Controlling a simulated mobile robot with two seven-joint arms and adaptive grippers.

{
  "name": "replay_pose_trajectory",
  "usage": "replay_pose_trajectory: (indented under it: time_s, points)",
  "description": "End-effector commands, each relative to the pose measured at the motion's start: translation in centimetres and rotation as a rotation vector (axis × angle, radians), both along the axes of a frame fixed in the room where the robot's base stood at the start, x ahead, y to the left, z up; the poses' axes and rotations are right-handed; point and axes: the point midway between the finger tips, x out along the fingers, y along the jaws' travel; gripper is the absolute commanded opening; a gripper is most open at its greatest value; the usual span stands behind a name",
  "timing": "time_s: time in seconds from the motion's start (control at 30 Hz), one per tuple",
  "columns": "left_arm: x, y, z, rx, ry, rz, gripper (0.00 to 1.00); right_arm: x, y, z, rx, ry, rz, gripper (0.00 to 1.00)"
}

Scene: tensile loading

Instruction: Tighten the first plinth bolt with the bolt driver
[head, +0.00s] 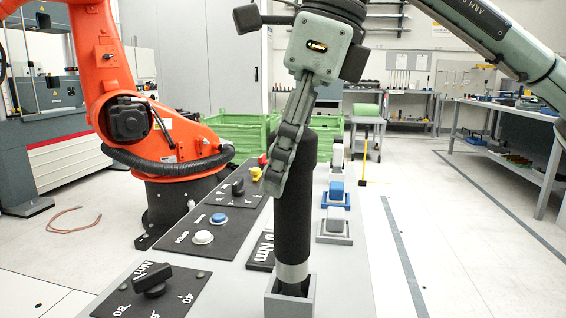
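The bolt driver (294,220), a dark cylinder with a pale band near its lower end, stands upright in a grey square holder (290,300) on the bench. My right gripper (280,185) reaches down over it from above. One grey-green finger lies across the upper left of the driver; the other finger is hidden, so I cannot tell whether they grip it. The orange robot arm stands on a black plinth (172,205) at the left; its bolts are too small to make out. My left gripper is out of view.
The grey bench (345,280) carries a black panel with a torque knob (152,279), a panel with white and blue buttons (218,219), and blue and grey blocks (335,222). Green crates (238,135) stand behind. Floor at the right is clear.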

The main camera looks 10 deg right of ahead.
Motion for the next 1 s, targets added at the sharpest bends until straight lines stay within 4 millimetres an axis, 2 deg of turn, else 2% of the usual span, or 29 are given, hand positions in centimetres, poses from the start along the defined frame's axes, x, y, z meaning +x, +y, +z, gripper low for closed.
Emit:
replay_pose_trajectory:
  time_s: [0.03, 0.13, 0.4, 0.53, 0.67, 1.0]
  points:
    - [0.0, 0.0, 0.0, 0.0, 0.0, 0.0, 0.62, 0.0, 0.0, 0.0, 0.0, 0.0, 0.0, 0.56]
    - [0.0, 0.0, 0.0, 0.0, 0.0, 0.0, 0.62, 0.0, 0.0, 0.0, -0.001, 0.0, 0.0, 0.68]
    - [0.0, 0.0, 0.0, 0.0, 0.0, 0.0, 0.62, 0.0, 0.0, -0.3, -0.005, 0.005, 0.001, 0.68]
    - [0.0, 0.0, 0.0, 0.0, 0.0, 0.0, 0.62, -0.1, -0.2, 0.4, -0.003, 0.003, -0.001, 0.68]
    - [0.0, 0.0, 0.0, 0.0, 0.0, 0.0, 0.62, -0.3, -0.7, 2.4, -0.001, 0.002, 0.0, 0.68]
    - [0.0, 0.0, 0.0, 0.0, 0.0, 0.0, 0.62, -1.1, -2.6, 9.2, 0.0, 0.0, 0.0, 0.68]
